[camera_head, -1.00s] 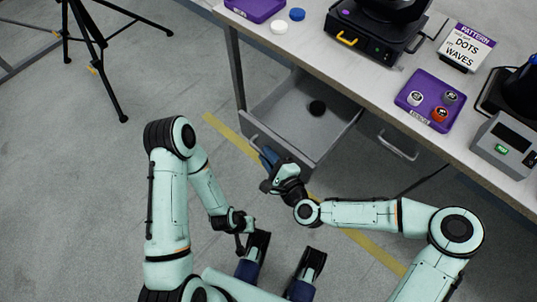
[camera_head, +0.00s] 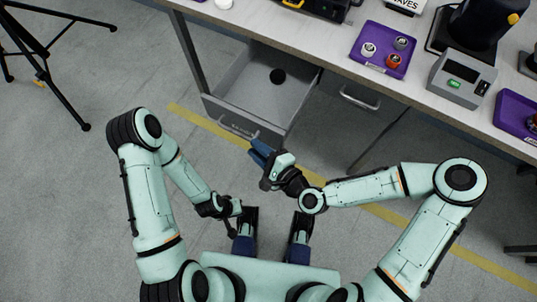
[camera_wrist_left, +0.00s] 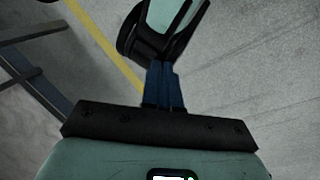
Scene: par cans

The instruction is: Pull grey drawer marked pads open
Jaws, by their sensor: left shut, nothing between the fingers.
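The grey drawer (camera_head: 221,106) stands pulled out from under the table in the head view, with a dark round thing inside. Its front has a handle (camera_head: 238,132) and a label too small to read surely. My right gripper (camera_head: 255,149) has its blue fingers slightly apart, just in front of the drawer front near the handle. Nothing shows between them, and I cannot tell whether they touch the drawer. My left gripper (camera_wrist_left: 163,85) is shut and empty in the left wrist view, over the floor.
A second drawer with a handle (camera_head: 360,101) is shut to the right. A black tripod (camera_head: 48,60) stands at the left. Floor between is clear.

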